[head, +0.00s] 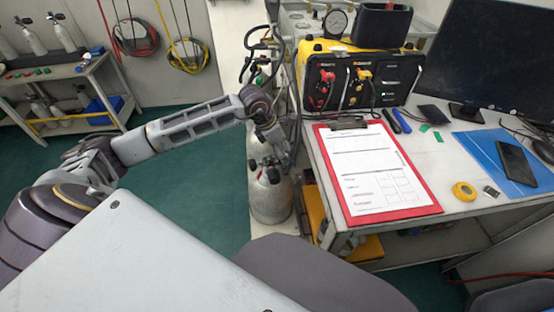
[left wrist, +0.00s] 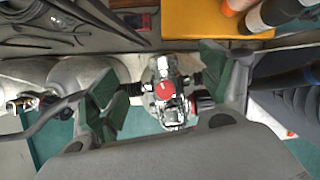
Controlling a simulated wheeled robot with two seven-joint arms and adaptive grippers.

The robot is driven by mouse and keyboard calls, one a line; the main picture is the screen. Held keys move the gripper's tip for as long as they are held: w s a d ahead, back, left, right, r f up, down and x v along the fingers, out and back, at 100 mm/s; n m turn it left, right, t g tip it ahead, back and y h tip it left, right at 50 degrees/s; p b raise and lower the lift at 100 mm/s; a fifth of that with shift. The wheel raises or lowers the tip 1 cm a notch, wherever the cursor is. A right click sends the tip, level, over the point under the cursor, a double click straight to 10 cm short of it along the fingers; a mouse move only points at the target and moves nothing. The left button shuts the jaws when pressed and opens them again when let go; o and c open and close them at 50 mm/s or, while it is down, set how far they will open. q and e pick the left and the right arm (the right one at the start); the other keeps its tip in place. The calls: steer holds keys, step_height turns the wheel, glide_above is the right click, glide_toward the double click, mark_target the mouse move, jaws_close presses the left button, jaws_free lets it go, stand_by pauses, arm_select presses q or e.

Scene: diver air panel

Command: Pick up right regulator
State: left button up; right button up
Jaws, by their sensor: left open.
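A chrome regulator or valve fitting with a red knob (left wrist: 166,90) sits between the two fingers of my left gripper (left wrist: 160,98) in the left wrist view. The green-padded fingers stand apart on either side of it, and I see no grip on it. Dark fittings stick out from both its sides. In the head view my left gripper (head: 279,147) is over the top of a grey cylinder (head: 270,195) beside the table and mostly hides the fitting there. I cannot tell for sure whether this is the right regulator. My right gripper is not in view.
A second metal fitting (left wrist: 22,104) with a dark hose is at the left of the left wrist view. The table holds a red clipboard (head: 375,170), a yellow-black air panel (head: 358,80) and a monitor (head: 490,60). Hoses hang near the cylinders. Green floor lies open at left.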

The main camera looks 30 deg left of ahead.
mark_target(286, 153)
arm_select(q)
steer(key=x, duration=0.3)
steer(key=shift+w+a+r, duration=0.1)
steer(key=shift+w, duration=0.05)
steer(key=shift+w+f, duration=0.1)
steer(key=shift+f, duration=0.25)
steer(key=shift+w+f+b, duration=0.1)
steer(key=shift+f+b, duration=0.2)
steer(key=shift+f, duration=0.05)
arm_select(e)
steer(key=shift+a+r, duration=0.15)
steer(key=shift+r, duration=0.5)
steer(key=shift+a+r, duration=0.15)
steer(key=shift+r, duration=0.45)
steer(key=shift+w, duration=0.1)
arm_select(q)
steer(key=c, duration=1.3)
steer(key=shift+c, duration=0.6)
